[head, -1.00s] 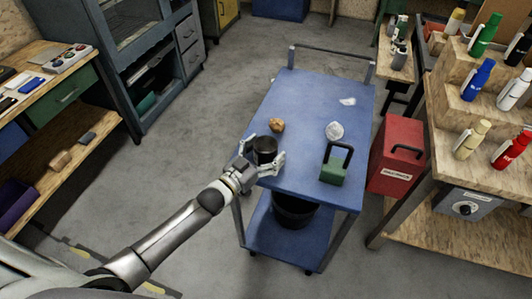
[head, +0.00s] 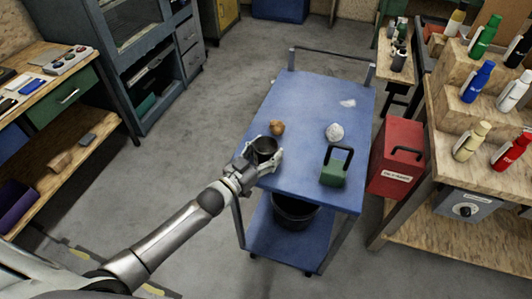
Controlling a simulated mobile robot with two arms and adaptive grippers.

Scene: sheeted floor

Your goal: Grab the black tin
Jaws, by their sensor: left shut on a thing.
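The black tin (head: 264,146) is a small dark round can at the left front edge of the blue cart's top (head: 300,105). My left gripper (head: 262,155) reaches in from the lower left, with its fingers around the sides of the tin. It is shut on the tin. Part of the tin's lower side is hidden by the fingers, and I cannot tell whether it touches the cart top. My right gripper is not in view.
On the cart top are a brown lump (head: 277,128), a crumpled whitish ball (head: 335,132), a green block with a black handle (head: 333,172) and a white scrap (head: 348,103). A black bucket (head: 294,212) sits below. A red box (head: 396,160) stands at right.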

